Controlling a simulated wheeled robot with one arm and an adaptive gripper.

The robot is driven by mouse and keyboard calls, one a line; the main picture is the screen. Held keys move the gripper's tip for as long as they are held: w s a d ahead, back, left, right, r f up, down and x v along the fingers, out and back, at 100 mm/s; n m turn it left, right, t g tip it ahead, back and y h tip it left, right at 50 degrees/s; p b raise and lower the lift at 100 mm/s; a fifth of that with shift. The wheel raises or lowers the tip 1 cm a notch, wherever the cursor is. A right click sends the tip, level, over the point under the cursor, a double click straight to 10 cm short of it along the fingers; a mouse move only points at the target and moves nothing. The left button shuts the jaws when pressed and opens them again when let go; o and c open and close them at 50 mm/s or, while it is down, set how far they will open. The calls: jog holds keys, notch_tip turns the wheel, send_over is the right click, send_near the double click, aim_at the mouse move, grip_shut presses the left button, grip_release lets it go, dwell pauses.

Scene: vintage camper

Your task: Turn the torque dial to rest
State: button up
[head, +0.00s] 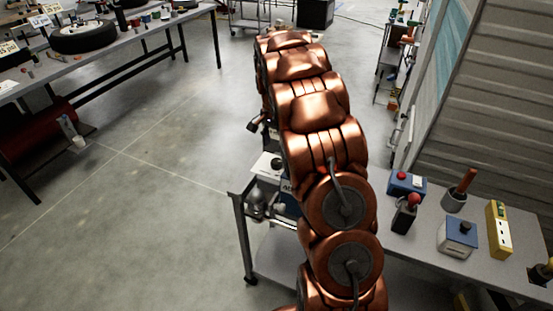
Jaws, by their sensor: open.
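Near the box on the grey bench (425,240) are a blue box with a red button (406,183), a red-knobbed lever (405,214), a pot with a brown handle (458,191) and a yellow panel box (499,229). A cart (243,235) stands left of my arm. Open floor lies left.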

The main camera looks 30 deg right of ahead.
aim_at(276, 161)
jog(key=shift+s+f+p, duration=0.15)
jog(key=shift+f+p, duration=0.4)
jog(key=shift+f, duration=1.2)
jog(key=shift+s+f+p, duration=0.1)
jog(key=shift+f+p, duration=0.45)
jog(key=shift+f, duration=1.15)
jog(key=shift+c, duration=0.2)
jog(key=c, duration=1.1)
jog(key=shift+f+b, duration=0.1)
jog(key=shift+b, duration=0.25)
jog(key=n+b, duration=0.2)
jog(key=b, duration=0.1)
jog(key=shift+w+f+n, duration=0.1)
jog(key=shift+f+n, duration=0.1)
jog(key=shift+n, duration=0.2)
jog(key=n+b, duration=0.3)
jog(key=b, duration=0.1)
jog(key=shift+r+n, duration=0.1)
jog(key=shift+n, duration=0.2)
jog(key=n+b, duration=0.2)
jog(key=n, duration=0.1)
jog(key=shift+a+n, duration=0.1)
jog(key=shift+n, duration=0.2)
jog(key=shift+r+n+t+b, duration=0.15)
jog(key=shift+n+t+b, duration=0.15)
jog(key=shift+n+b, duration=1.2)
jog(key=shift+n+p, duration=0.4)
jog(key=shift+n, duration=0.2)
